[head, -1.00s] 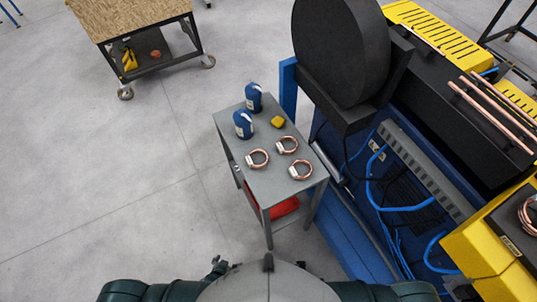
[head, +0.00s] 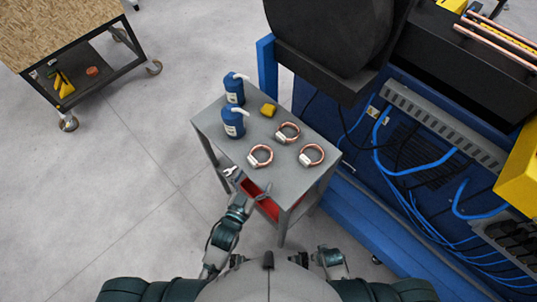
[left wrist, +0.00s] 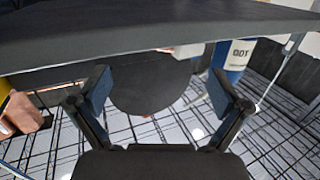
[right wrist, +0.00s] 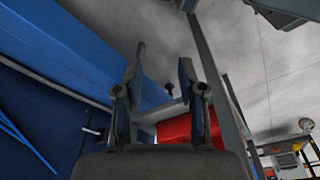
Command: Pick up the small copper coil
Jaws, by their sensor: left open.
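Three copper coils with pale wraps lie on the grey cart top (head: 220,140) in the head view: a front-left coil (head: 260,156), a back coil (head: 288,133) and a right coil (head: 311,155). They look alike in size; I cannot tell which is the small one. My left gripper (head: 248,183) is open and empty at the cart's near edge, just short of the front-left coil. In the left wrist view its fingers (left wrist: 160,90) are spread, with a dark slab edge across the top. My right gripper (right wrist: 161,62) is apart-fingered and empty, low beside the cart.
Two blue bottles (head: 234,122) and a yellow item (head: 268,110) stand at the cart's back left. A red bin (head: 255,188) sits below the top. A blue machine with cables (head: 410,150) borders the right. A wooden-topped cart (head: 75,40) stands far left; floor between is clear.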

